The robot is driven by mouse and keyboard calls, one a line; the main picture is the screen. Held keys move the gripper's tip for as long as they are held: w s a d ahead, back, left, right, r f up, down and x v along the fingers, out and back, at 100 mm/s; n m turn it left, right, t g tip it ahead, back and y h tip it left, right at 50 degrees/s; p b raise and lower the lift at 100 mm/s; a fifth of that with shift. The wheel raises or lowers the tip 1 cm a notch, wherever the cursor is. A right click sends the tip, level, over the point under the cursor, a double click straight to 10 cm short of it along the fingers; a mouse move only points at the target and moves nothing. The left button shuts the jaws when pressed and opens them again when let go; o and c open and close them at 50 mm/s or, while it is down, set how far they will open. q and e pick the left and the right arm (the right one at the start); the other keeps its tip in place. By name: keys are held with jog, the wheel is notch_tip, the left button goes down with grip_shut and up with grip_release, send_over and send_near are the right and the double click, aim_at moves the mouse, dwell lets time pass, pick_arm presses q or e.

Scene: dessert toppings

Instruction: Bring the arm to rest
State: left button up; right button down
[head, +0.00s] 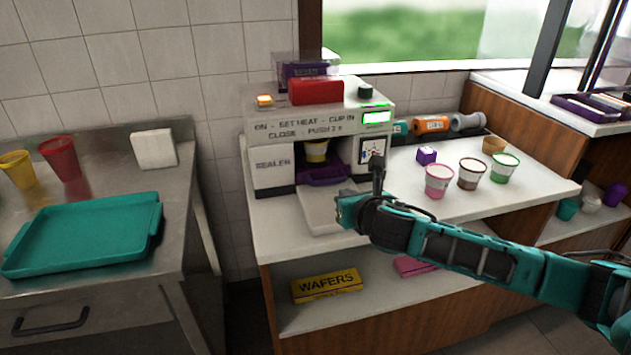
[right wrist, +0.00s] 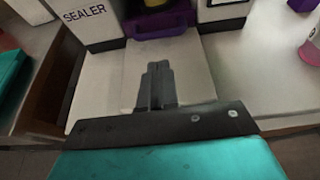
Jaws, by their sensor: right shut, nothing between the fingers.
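My right arm comes in from the right in the head view, with its right gripper (head: 377,172) in front of the sealer's right side. The gripper is shut and empty; its closed fingers also show in the right wrist view (right wrist: 157,82), above the sealer's pale front tray. The sealer (head: 273,177) stands on the white counter, and a yellow cup (head: 316,151) sits inside it above a purple holder (head: 322,172). The fingers appear apart from the sealer in the wrist view. My left gripper is not in view.
Pink (head: 437,182), brown (head: 470,176) and green (head: 503,169) rimmed cups stand on the counter right of the gripper. A teal tray (head: 85,236) lies on the steel table at left. A wafers box (head: 327,284) is on the lower shelf.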

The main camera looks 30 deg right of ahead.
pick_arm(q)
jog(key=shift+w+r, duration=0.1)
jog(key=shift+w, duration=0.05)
pick_arm(e)
jog(key=s+a+f+m+g+y, duration=0.1)
jog(key=s+a+f+m+g, duration=0.1)
jog(key=s+a+f+m, duration=0.45)
jog(key=s+a+f+m+g, duration=0.2)
jog(key=s+a+m+g, duration=0.15)
jog(key=s+m, duration=0.4)
jog(key=s+a+f+m+g+y, duration=0.1)
jog(key=s+a+m+g, duration=0.1)
jog(key=s+m, duration=0.65)
jog(key=s+a+f+m+g+y, duration=0.1)
jog(key=s+a+f+m+g, duration=0.1)
jog(key=s+m, duration=0.6)
jog(key=w+a+f+t+y, duration=0.1)
jog(key=w+a+f+t, duration=0.1)
jog(key=w+f+t, duration=0.5)
jog(key=shift+w+a+f+y, duration=0.3)
jog(key=shift+w+f+y, duration=0.1)
jog(key=shift+w+f, duration=0.35)
jog(key=shift+r+m, duration=0.1)
jog(key=shift+m, duration=0.15)
